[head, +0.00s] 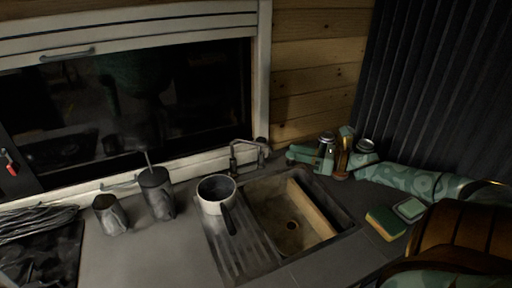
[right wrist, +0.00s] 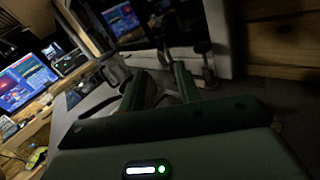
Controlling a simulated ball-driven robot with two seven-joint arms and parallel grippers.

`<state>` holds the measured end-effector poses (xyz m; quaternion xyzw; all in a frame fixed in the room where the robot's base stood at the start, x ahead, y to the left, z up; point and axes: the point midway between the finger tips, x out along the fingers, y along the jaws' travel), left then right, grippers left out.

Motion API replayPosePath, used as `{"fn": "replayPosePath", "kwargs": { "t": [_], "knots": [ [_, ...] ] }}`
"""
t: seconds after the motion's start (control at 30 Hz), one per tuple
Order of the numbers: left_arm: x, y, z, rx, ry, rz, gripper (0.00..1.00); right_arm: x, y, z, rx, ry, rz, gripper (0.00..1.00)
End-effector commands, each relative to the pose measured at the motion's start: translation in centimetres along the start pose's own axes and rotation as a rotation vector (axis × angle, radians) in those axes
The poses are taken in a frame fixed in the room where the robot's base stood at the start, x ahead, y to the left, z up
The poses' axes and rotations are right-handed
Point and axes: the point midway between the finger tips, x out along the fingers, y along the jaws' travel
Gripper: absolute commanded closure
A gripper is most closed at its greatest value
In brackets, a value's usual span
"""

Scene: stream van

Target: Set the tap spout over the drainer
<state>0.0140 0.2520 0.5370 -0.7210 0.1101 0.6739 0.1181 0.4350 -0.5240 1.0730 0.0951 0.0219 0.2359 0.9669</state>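The metal tap (head: 262,152) stands behind the sink near the window frame. Its spout (head: 235,158) reaches left and its end is over the back of the ribbed drainer (head: 246,262), behind a white saucepan (head: 213,206). The sink basin (head: 268,205) is right of the drainer. My right gripper (head: 298,157) is right of the tap, apart from it, behind the basin. In the right wrist view its two green fingers (right wrist: 159,70) are spread with nothing gripped; a shiny post beyond them looks like the tap (right wrist: 207,72). My left gripper is not in view.
The saucepan's dark handle points toward the front. A wooden board (head: 312,208) lies across the basin's right side. A sponge (head: 385,223) and a soap dish (head: 409,209) lie right of the sink. A dark tumbler (head: 157,195) and a mug (head: 110,215) stand left.

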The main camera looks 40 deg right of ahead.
Motion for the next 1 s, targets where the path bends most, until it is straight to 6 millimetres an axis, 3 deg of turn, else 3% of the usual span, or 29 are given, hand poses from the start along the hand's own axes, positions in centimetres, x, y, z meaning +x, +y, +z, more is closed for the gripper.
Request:
{"fn": "replayPosePath", "kwargs": {
  "t": [0.2, 0.5, 0.7, 1.0],
  "knots": [
    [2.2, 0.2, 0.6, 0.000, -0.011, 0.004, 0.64, 5.5, -0.1, -0.3, -0.002, -0.003, 0.001, 0.67],
    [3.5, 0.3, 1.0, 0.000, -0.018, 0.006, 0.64, 10.6, -0.1, -0.1, -0.001, -0.002, -0.001, 0.67],
    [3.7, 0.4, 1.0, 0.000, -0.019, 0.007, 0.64, 12.1, 0.0, -0.1, -0.001, 0.000, -0.001, 0.67],
    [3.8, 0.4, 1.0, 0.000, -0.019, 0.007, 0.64, 12.4, 0.0, -0.1, 0.000, 0.001, -0.001, 0.67]
  ]
}}
